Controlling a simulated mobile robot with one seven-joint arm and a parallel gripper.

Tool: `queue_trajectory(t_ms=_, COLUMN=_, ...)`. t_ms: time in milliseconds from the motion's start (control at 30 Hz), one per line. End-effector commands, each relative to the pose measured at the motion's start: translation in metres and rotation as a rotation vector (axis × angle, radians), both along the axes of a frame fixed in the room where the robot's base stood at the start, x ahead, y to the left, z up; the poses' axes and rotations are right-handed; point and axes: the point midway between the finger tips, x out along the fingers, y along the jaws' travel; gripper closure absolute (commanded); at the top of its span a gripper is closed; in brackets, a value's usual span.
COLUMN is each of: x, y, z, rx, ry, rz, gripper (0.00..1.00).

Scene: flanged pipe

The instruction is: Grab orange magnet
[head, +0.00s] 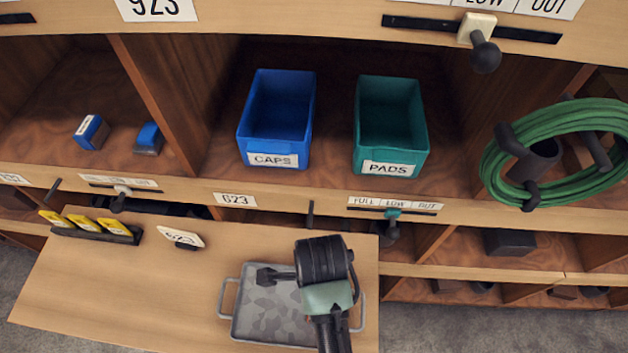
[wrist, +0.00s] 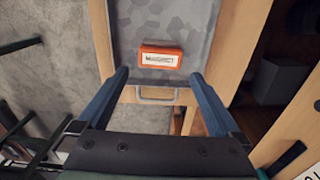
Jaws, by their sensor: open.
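The orange magnet (wrist: 161,57) is a small block with a white label, lying on the grey metal tray (wrist: 188,20) in the wrist view. In the head view the magnet is hidden behind my arm; the tray (head: 250,318) sits on the pulled-out wooden board. My gripper (wrist: 161,75) is open, its two blue fingers spread wide. In the wrist view the magnet lies between and just beyond the fingertips, touching neither finger. My gripper is empty.
On the board (head: 130,275) stand yellow blocks in a black holder (head: 92,226) and a white tag (head: 181,238). A blue CAPS bin (head: 277,120) and a teal PADS bin (head: 390,127) are on the shelf above. A green hose coil (head: 495,165) hangs right.

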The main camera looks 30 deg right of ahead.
Motion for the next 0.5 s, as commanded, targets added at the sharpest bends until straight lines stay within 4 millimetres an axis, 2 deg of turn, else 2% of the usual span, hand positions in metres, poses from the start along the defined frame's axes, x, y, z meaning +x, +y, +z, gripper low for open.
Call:
queue_trajectory(t_ms=100, x=0.000, y=0.000, z=-0.020, rx=0.001, ry=0.001, rz=0.002, gripper=0.00)
queue_trajectory(t_ms=367, x=0.000, y=0.001, z=-0.039, rx=-0.001, ry=-0.001, rz=0.003, gripper=0.00)
queue_trajectory(t_ms=500, x=-0.001, y=0.003, z=-0.058, rx=0.000, ry=0.000, rz=0.004, gripper=0.00)
